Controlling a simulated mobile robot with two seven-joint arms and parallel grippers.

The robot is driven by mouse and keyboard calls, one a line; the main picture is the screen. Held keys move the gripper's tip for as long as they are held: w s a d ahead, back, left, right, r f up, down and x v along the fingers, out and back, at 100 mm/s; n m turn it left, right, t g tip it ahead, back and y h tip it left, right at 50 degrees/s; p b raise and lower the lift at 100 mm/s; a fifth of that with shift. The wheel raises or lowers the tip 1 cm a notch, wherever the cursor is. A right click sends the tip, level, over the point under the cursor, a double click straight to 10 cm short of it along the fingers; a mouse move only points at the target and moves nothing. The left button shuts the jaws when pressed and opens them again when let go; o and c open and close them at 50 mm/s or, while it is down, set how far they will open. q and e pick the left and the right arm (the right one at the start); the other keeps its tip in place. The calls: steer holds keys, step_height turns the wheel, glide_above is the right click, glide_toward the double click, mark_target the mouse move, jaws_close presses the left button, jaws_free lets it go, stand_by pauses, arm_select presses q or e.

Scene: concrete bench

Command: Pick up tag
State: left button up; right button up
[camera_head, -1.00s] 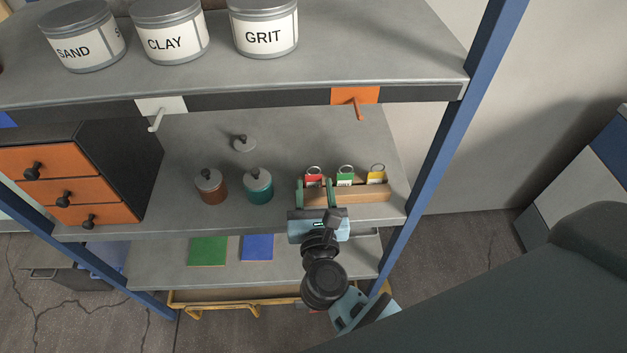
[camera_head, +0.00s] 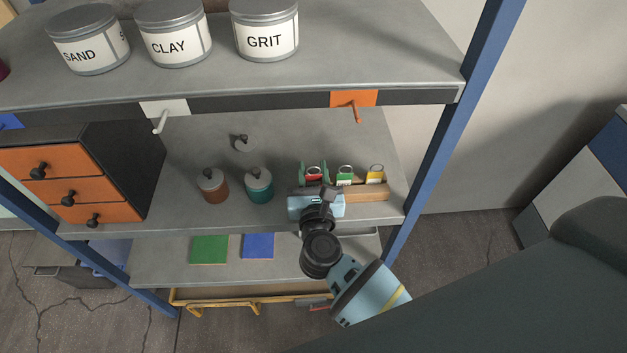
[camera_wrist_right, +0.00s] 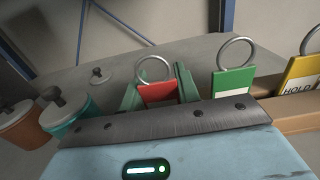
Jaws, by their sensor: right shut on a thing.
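Three tags with metal rings stand in a wooden holder (camera_head: 372,193) on the middle shelf: a red tag (camera_head: 314,178), a green tag (camera_head: 345,179) and a yellow tag (camera_head: 376,177). The right wrist view also shows the red tag (camera_wrist_right: 158,93), the green tag (camera_wrist_right: 233,82) and the yellow tag (camera_wrist_right: 302,76). My right gripper (camera_head: 314,172) reaches in from the front. Its green fingers are shut on the red tag, one on each side. The gripper body hides the tag's lower part. My left gripper is not in view.
A brown jar (camera_head: 212,186) and a teal jar (camera_head: 259,185) stand left of the holder, with a loose grey lid (camera_head: 242,144) behind them. An orange hook (camera_head: 355,103) hangs above from the upper shelf. A blue post (camera_head: 440,140) stands at the right.

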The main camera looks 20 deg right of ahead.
arm_select(q)
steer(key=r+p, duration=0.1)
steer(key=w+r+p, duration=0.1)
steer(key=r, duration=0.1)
steer(key=shift+p, duration=0.4)
arm_select(e)
step_height(320, 180, up, 10)
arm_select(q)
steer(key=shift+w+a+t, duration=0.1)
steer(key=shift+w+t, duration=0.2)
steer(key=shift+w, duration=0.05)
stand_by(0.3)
